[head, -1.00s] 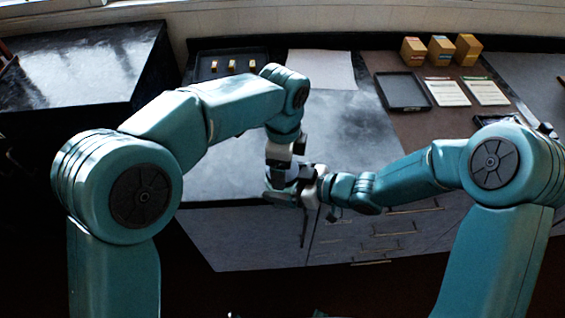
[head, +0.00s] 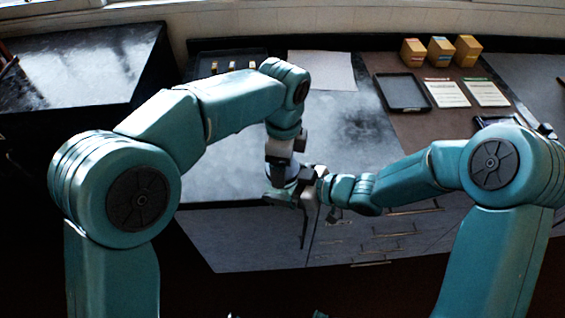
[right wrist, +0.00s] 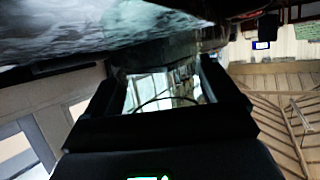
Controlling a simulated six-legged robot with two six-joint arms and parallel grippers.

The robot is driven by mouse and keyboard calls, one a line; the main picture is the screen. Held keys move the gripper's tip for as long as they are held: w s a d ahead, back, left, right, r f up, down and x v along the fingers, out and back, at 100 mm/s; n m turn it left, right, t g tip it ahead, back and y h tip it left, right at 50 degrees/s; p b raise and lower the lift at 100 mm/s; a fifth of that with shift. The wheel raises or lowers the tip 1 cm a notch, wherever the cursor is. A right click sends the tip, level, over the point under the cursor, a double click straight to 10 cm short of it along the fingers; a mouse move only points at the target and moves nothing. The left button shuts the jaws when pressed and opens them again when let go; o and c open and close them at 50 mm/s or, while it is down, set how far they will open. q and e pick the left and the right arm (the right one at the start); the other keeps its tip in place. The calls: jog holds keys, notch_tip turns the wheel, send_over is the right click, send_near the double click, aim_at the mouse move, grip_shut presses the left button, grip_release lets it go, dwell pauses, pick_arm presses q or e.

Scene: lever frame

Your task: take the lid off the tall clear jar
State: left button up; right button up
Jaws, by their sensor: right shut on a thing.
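The tall clear jar is mostly hidden in the head view behind my two grippers; a small pale, bluish part (head: 291,172) that may belong to it shows between them. In the right wrist view a clear, reflective glass surface (right wrist: 163,90), which looks like the jar, lies between the dark fingers of my right gripper (right wrist: 165,98). My right gripper (head: 292,190) is shut on it near the bench's front edge. My left gripper (head: 280,170) points down just above and beside it. Its fingertips and the lid are not clear to see.
A dark tray (head: 198,68) with several small pieces and a white sheet (head: 322,70) lie at the back. An empty black tray (head: 403,92), two printed cards (head: 446,93) and three boxes (head: 440,52) stand on the right. The grey bench top (head: 345,125) is clear in the middle.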

pick_arm(q)
jog(key=shift+r, duration=0.5)
jog(key=shift+r, duration=0.1)
